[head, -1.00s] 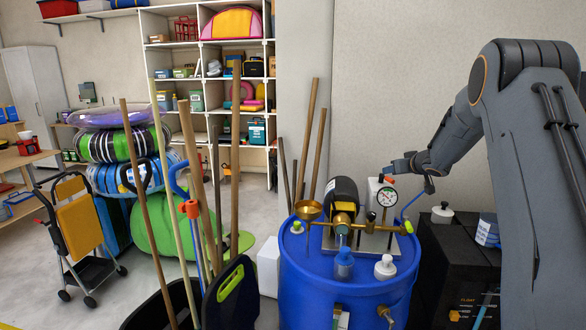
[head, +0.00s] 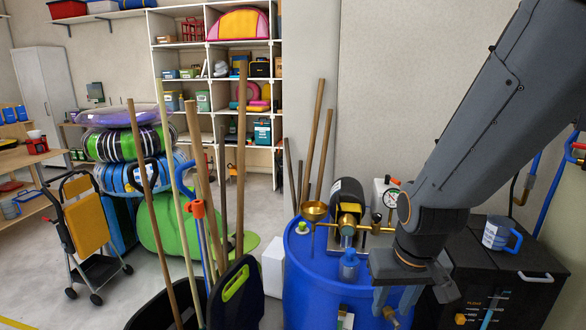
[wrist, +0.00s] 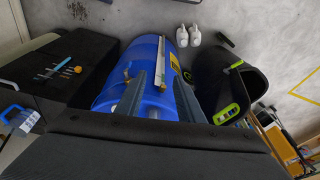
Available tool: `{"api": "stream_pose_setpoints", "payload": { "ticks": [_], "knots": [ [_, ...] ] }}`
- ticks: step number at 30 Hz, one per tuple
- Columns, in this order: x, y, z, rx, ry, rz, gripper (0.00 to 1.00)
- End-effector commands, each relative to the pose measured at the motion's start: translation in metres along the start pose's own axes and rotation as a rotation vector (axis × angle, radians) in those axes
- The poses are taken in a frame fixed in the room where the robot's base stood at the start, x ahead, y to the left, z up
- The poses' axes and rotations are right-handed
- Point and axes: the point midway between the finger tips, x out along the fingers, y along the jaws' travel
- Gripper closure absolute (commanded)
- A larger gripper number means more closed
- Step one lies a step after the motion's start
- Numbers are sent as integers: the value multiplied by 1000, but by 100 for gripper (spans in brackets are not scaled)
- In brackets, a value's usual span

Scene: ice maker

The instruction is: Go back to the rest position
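My gripper (head: 395,298) hangs at the end of my arm in front of the blue barrel's right side, pointing down. Its two fingers are apart with nothing visible between them; they also show spread in the wrist view (wrist: 158,92). The black machine (head: 520,275) stands right of the barrel. A blue and white mug (head: 497,232) sits upright on its top, apart from my gripper. In the wrist view the machine (wrist: 62,55) is at the left and the mug (wrist: 22,118) at the lower left. My arm hides part of the machine and barrel top.
The blue barrel (head: 303,275) carries a brass funnel (head: 314,211), a motor, a gauge and a small blue bottle (head: 349,264). A dark bin with long-handled tools (head: 232,295) stands left of it. Pipes run at the far right.

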Motion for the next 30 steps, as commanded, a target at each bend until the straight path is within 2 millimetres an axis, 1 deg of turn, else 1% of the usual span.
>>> {"api": "stream_pose_setpoints", "payload": {
  "ticks": [1, 3, 8, 12, 15, 18, 21, 30],
  "knots": [
    [13, 0, 2, -1, -8, -1, 66],
    [29, 0, 2, -1, -17, 0, 66],
    [62, 0, 6, 0, -42, 1, 66],
    [94, 0, 11, 1, -67, 1, 66],
    [112, 0, 14, 1, -84, 0, 66],
    [122, 0, 16, 1, -95, 0, 66],
    [127, 0, 18, 1, -100, 0, 66],
    [126, 0, 18, 1, -102, 0, 66]
  ]
}}
